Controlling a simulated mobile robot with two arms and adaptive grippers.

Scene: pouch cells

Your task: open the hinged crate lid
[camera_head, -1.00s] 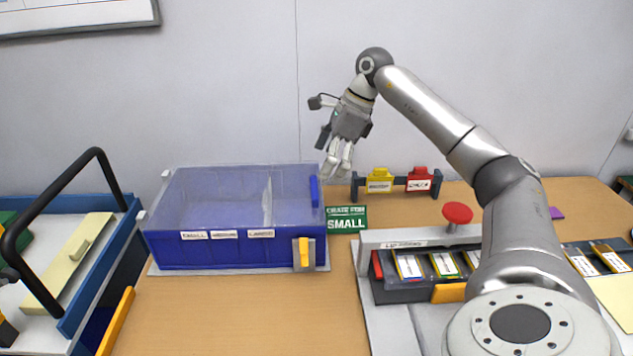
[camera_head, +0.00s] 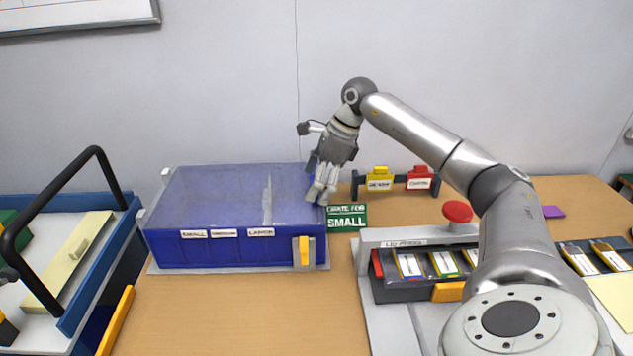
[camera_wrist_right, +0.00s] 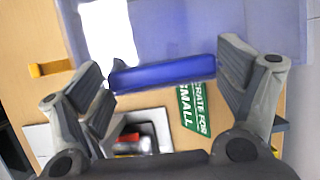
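The blue crate (camera_head: 240,252) stands on the table at centre left with its translucent hinged lid (camera_head: 215,195) down. In the right wrist view a blue bar handle (camera_wrist_right: 163,76) at the lid's edge lies lengthwise between my fingers. My right gripper (camera_head: 319,192) is over the lid's right edge and hides the handle in the head view. In the right wrist view the right gripper (camera_wrist_right: 165,78) is spread wide, with a finger near each end of the handle; firm contact cannot be told. My left gripper is not in view.
A yellow latch (camera_head: 304,252) is on the crate's front right. A press (camera_head: 415,238) with a red knob stands further right.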

